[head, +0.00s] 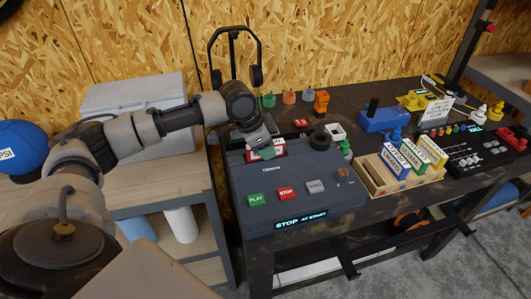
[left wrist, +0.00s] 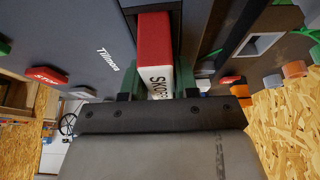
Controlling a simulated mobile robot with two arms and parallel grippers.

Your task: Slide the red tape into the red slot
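The red tape (left wrist: 154,38), with a white label, sits between the green fingers of my left gripper (left wrist: 155,85) in the left wrist view. The fingers are closed on its sides. Its far end is at a dark recess in the grey tape deck (head: 305,205); how deep it sits I cannot tell. In the head view my left gripper (head: 262,150) is over the deck's back left, with a bit of the red tape (head: 279,146) showing. A wooden rack (head: 408,184) holds blue, green and yellow tapes, with an empty space at its left. I cannot make out a red-marked slot.
The deck has green PLAY (head: 256,200), red STOP (head: 286,193) and grey (head: 315,187) buttons. A black roll (head: 320,141) and a grey square holder (head: 335,132) stand behind it. A blue tool (head: 384,119) and a control panel (head: 486,150) lie farther right.

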